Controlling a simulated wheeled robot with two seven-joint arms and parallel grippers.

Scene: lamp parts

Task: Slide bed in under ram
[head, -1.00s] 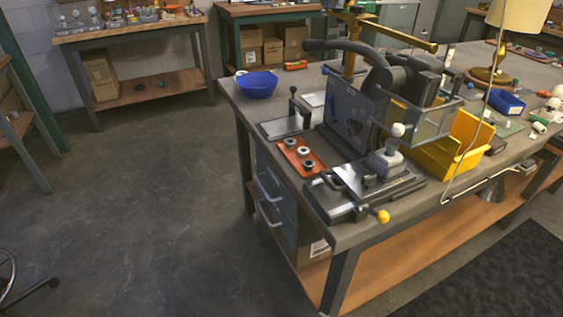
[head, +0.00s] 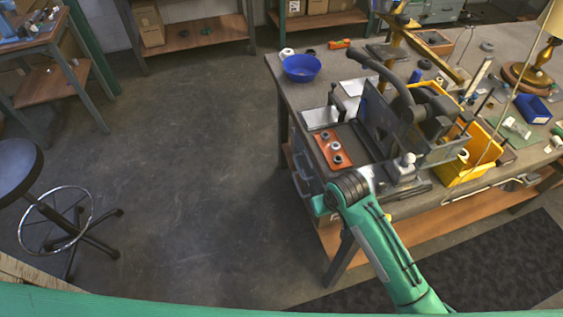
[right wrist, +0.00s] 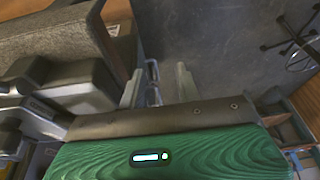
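The dark press (head: 378,115) stands on the grey workbench, with a curved dark handle over it. The bed (head: 400,172) is at the press's front, with a pale round knob (head: 408,159) on top. My right arm hides part of the bed's front. I cannot make out the ram itself. My right arm comes in from the bottom right, with its bent joint at the bench's front edge; its gripper is hidden in the head view. In the right wrist view my right gripper (right wrist: 158,88) has its two pale fingers apart, with nothing held between them. My left gripper is out of view.
An orange tray (head: 333,148) with several round parts lies left of the press. A blue bowl (head: 301,68) is behind it. A yellow bin (head: 470,160) stands right of the press. A stool (head: 18,165) is at far left. The floor left of the bench is open.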

